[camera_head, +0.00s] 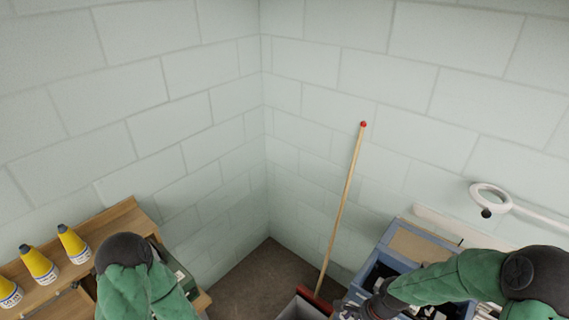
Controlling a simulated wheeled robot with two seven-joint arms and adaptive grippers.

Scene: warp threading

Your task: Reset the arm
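My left arm (138,280), green with a dark grey joint, rises from the bottom edge at the left, in front of a wooden shelf. Its gripper is out of view below.
Yellow cone-shaped bottles (40,266) stand on the wooden shelf (118,222).

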